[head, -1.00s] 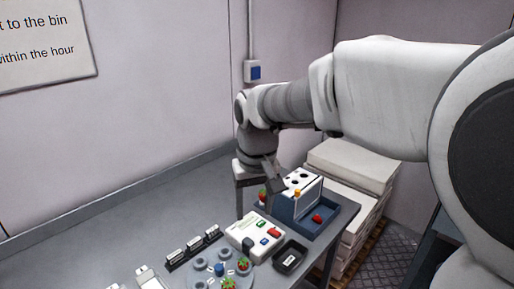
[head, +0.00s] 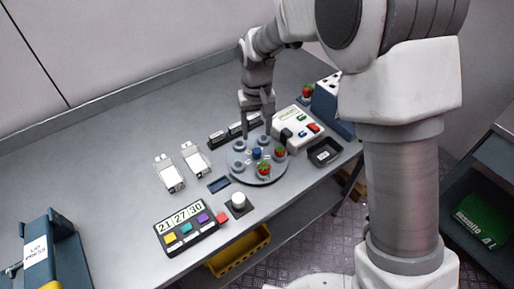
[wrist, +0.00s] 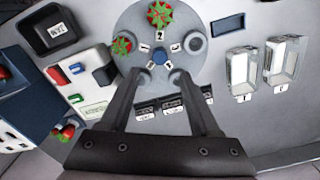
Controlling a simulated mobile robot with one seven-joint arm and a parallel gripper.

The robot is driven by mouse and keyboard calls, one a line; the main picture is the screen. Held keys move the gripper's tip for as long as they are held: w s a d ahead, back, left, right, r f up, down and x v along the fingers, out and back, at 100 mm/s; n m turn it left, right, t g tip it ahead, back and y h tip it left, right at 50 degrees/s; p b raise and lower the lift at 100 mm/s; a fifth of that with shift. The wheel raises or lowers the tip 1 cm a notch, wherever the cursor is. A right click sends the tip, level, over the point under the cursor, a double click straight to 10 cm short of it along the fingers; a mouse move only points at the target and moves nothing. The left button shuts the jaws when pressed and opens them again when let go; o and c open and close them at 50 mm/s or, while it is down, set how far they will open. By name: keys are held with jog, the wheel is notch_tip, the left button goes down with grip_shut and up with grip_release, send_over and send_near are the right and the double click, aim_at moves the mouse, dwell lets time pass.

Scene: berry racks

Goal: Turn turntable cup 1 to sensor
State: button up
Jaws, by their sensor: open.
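The round grey turntable (head: 249,178) is on the bench in the head view. It has a blue hub (head: 257,153), grey cups around it and strawberries in two near-side cups. The turntable (wrist: 182,72) also fills the upper middle of the wrist view, with an empty cup (wrist: 195,43) at its right. Small labels ring the hub; I cannot tell surely which marks cup 1. My gripper (wrist: 158,74) is open and empty, its fingers spread over the turntable near the hub. The fingers hide part of the disc. A white box (head: 291,121) with a dark block stands beside the turntable; which part is the sensor is unclear.
A black tray (head: 325,153) is right of the turntable. A row of black labelled holders (head: 217,139) stands behind it. Two clear holders (head: 170,178) are at left. A button panel (head: 186,238) and white knob (head: 238,201) are in front.

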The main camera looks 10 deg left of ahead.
aim_at(257, 150)
notch_tip(257, 150, down, 8)
jog(key=shift+f, duration=0.15)
dwell(0.3)
grip_shut()
dwell(1.3)
